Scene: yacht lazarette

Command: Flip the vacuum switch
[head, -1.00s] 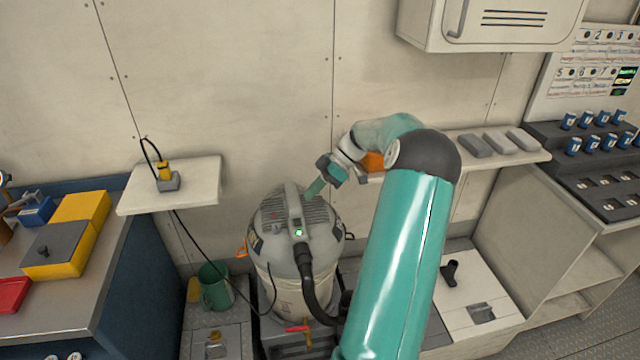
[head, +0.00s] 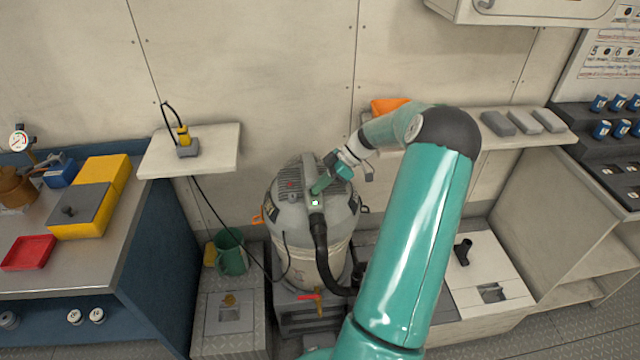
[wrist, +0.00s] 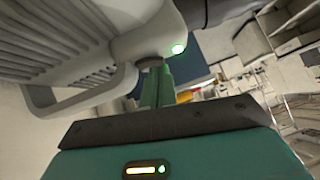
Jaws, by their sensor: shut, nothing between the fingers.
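The grey shop vacuum (head: 290,220) stands in the middle, between the two benches, with a dark hose at its front. A small green light (head: 314,203) glows on its top housing; the light also shows in the wrist view (wrist: 178,49). My gripper (head: 316,190) is at the top of the vacuum, just behind the light. In the wrist view, my gripper's green fingers (wrist: 157,82) are together and empty. Their tips are at a small dark round part (wrist: 150,63) under the housing's edge, which looks like the switch. Whether they touch it I cannot tell.
A shelf (head: 165,162) with a plugged-in cord is at the left, and the cord hangs beside the vacuum. An orange object (head: 388,105) and grey blocks (head: 525,121) sit on the right shelf.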

